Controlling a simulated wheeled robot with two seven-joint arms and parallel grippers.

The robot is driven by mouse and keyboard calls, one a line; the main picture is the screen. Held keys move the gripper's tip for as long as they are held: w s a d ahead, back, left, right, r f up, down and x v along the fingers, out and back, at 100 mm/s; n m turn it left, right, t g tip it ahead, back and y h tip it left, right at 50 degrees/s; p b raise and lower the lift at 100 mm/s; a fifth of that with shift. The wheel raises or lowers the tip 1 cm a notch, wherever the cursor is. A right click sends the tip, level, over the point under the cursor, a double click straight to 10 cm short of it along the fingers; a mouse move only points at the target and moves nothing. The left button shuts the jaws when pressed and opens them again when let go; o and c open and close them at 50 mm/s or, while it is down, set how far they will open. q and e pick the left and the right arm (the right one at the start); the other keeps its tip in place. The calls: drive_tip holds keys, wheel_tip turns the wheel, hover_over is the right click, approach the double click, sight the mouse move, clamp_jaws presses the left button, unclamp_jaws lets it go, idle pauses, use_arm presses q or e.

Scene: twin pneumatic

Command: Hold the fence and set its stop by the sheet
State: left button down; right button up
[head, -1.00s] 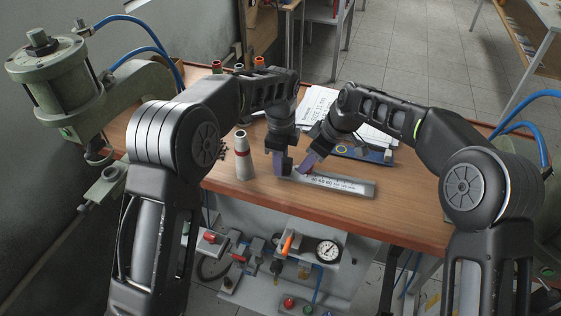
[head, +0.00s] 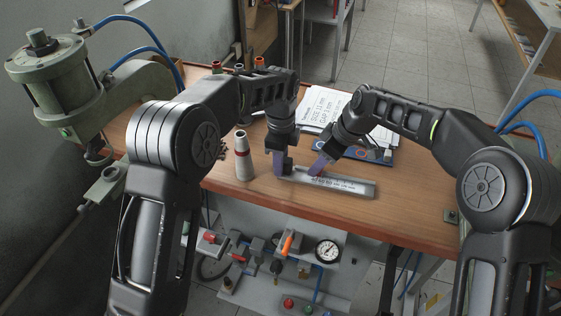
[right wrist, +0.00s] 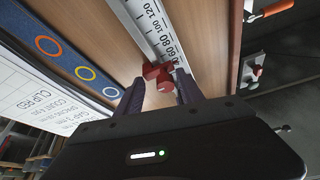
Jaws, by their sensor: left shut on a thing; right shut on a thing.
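The fence (head: 352,187) is a long silvery bar with a printed scale, lying near the bench's front edge. My left gripper (head: 281,166) is shut on its left end. My right gripper (head: 319,166) is shut on the red stop (right wrist: 158,72), which sits on the fence between my fingers in the right wrist view. Scale numbers 60, 80, 100 and 120 run away from the stop there; the exact setting is hidden.
A blue strip with coloured rings (right wrist: 60,60) lies between sheet and fence. A green press (head: 62,85) is at the left. Valves and a gauge (head: 327,251) sit below the bench front.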

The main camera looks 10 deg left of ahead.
sight(338, 174)
use_arm(q)
drive_tip(key=shift+a, duration=0.1)
use_arm(e)
drive_tip(key=shift+s+d, duration=0.1)
drive_tip(key=shift+d, duration=2.55)
drive_tip(key=shift+a, duration=0.1)
drive_tip(key=o, duration=1)
drive_tip(key=shift+s, duration=0.1)
drive_tip(key=shift+r, duration=3)
